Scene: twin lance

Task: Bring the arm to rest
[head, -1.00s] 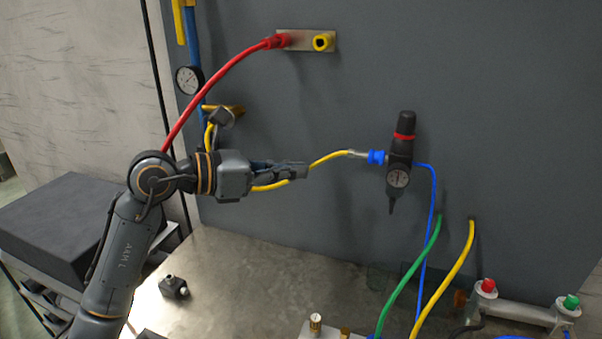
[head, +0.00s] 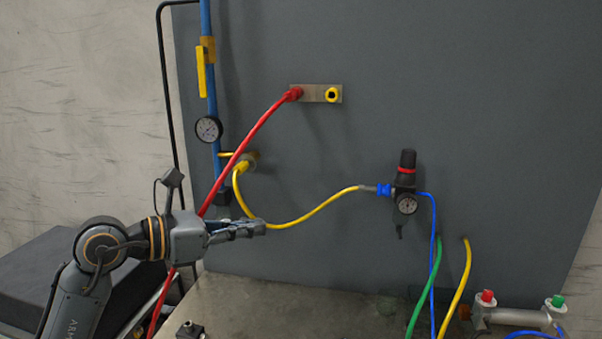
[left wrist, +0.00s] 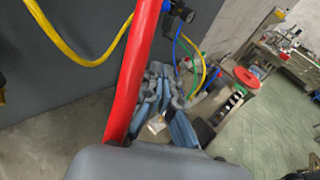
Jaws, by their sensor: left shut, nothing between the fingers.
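My left gripper (head: 262,228) is shut and empty in the head view, its fingers pointing right in front of the grey panel (head: 500,120). In the left wrist view its fingers (left wrist: 170,110) show at the middle. The red hose (head: 245,140) runs from a plate on the panel down behind my left wrist. The same hose (left wrist: 130,75) crosses close in front of the left wrist camera. The yellow hose (head: 310,213) curves from the blue pipe's side to the regulator (head: 405,178), passing close to my fingertips; I cannot tell whether they touch. My right gripper is not in view.
A plate (head: 314,93) with a yellow socket is on the panel. A blue pipe (head: 211,75) with a gauge (head: 208,129) runs down at left. A black box (head: 40,270) stands at lower left.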

